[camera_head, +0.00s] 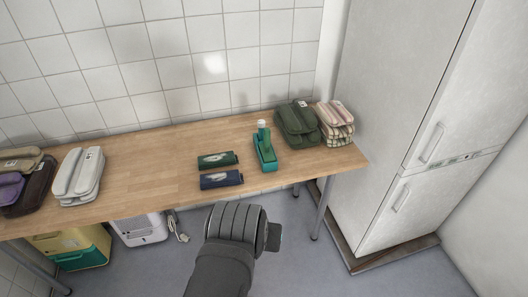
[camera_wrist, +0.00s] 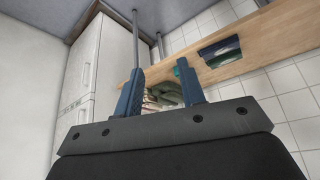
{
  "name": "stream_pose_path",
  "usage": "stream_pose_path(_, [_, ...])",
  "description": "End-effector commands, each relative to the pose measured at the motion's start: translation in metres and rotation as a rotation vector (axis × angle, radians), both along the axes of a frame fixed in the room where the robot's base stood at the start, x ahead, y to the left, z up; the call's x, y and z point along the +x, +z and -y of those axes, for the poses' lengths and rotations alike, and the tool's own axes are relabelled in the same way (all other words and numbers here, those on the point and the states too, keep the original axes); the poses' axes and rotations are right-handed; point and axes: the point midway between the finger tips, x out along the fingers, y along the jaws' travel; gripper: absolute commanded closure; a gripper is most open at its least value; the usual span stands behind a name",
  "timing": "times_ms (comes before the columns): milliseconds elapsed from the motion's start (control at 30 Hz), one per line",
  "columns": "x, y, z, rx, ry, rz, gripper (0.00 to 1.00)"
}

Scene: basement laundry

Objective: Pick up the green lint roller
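A dark green roll-shaped item (camera_head: 217,159) with a pale patch lies on the wooden table. A teal-green tool (camera_head: 265,150) with a white-topped upright part stands to its right. I cannot tell for sure which of these is the lint roller. My gripper (camera_head: 274,237) is in front of the table's front edge, apart from both. In the wrist view its two blue fingers (camera_wrist: 157,86) are spread with nothing held between them. A dark item with a green and white band (camera_wrist: 220,50) shows up and right of the fingers.
A dark blue roll-shaped item (camera_head: 221,179) lies just in front of the dark green one. Folded green cloth (camera_head: 297,122) and checked cloth (camera_head: 335,122) sit at the right end. A white fridge (camera_head: 400,110) stands at right. The table's middle left is clear.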

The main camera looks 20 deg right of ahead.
Motion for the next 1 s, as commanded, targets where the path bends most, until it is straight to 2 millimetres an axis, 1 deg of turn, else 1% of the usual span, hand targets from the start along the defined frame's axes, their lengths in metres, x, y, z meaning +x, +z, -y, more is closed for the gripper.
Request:
stream_pose_path(400, [0.0, 0.0, 0.0, 0.0, 0.0, 0.0, 0.64])
stream_pose_path(467, [0.0, 0.0, 0.0, 0.0, 0.0, 0.0, 0.53])
stream_pose_path(733, [0.0, 0.001, 0.0, 0.0, -0.001, 0.0, 0.53])
stream_pose_path(867, [0.009, 0.012, 0.007, 0.001, -0.015, -0.008, 0.53])
stream_pose_path(967, [0.026, 0.032, 0.019, 0.003, -0.044, -0.02, 0.53])
stream_pose_path(1000, [0.035, 0.042, 0.025, 0.005, -0.059, -0.027, 0.53])
